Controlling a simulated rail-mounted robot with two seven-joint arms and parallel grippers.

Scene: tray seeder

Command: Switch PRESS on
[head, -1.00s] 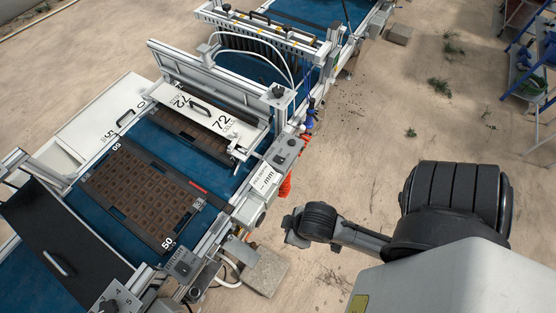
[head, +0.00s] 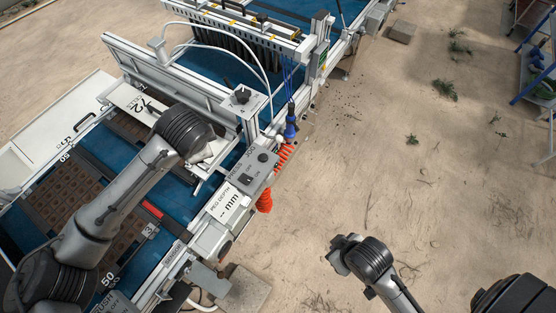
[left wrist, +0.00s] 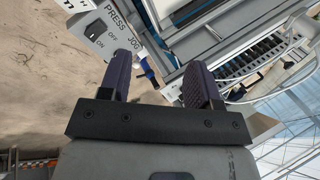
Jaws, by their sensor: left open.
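The PRESS switch is a small dark rocker (head: 247,179) on a grey control box (head: 240,188) at the machine's near side. In the left wrist view the rocker (left wrist: 96,29) is at upper left, beside the printed words OFF and ON. I cannot tell which way it is set. My left gripper (left wrist: 160,62) is open and empty, its fingers apart, with the box beyond the left finger; I see no contact. In the head view my left wrist is left of the box and its fingers are hidden. My right gripper (head: 340,257) is over bare ground, its jaws unclear.
A round black JOG button (head: 263,157) sits on the same box. A blue nozzle (head: 291,125) with a coiled red hose (head: 265,200) hangs beside it. A metal frame crosses the blue belt behind.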

